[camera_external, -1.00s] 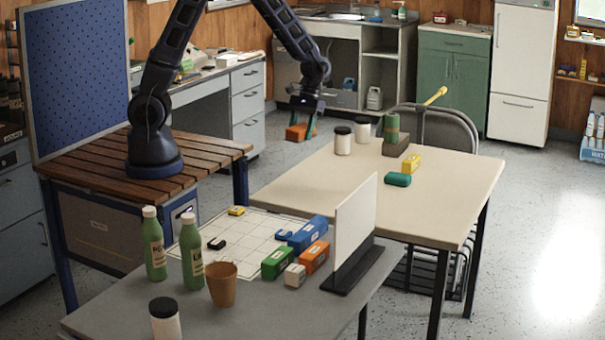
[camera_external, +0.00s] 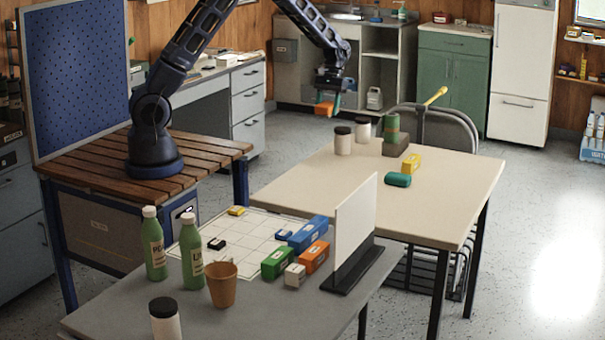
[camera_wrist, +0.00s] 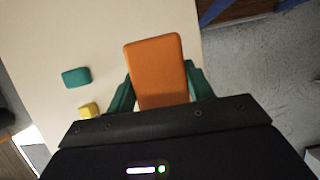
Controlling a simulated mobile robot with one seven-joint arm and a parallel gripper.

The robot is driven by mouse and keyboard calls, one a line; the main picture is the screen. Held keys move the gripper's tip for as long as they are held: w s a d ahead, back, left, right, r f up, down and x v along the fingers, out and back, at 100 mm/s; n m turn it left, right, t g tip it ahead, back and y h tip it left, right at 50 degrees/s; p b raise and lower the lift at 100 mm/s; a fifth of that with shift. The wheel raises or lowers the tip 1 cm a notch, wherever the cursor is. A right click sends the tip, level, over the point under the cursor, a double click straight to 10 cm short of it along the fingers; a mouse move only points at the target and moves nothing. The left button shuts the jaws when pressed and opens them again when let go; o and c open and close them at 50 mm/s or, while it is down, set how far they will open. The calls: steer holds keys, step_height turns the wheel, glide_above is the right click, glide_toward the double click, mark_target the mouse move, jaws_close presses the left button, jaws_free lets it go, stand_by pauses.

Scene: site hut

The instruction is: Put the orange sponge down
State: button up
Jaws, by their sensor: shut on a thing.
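The orange sponge (camera_wrist: 158,70) is held between the green fingers of my gripper (camera_wrist: 160,90) in the wrist view. In the external view the sponge (camera_external: 324,108) hangs under my gripper (camera_external: 328,104), in the air near the far left side of the cream table (camera_external: 300,185). The wrist view shows the cream table top (camera_wrist: 60,30) below the sponge and the grey floor beyond its edge at right. The sponge looks clear of the table, with nothing touching it but the fingers.
Two dark-lidded white jars (camera_external: 343,142) and a green can (camera_external: 391,128) on a brown block stand at the cream table's back. A teal block (camera_external: 398,180) and a yellow block (camera_external: 411,163) lie right of centre. The front left of that table is bare. A white upright panel (camera_external: 355,220) stands on the grey table.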

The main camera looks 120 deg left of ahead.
mark_target(325, 166)
steer(key=shift+s+a+f, duration=0.1)
steer(key=shift+s+a, duration=0.15)
steer(key=shift+a, duration=0.3)
steer(key=shift+s+a+f, duration=0.1)
steer(key=shift+s+a, duration=0.1)
steer(key=shift+a, duration=0.3)
step_height(325, 166, down, 20)
steer(key=shift+r, duration=0.15)
steer(key=o, duration=0.9)
steer(key=shift+o, duration=0.2)
steer(key=v, duration=1.2)
steer(key=shift+r, duration=0.1)
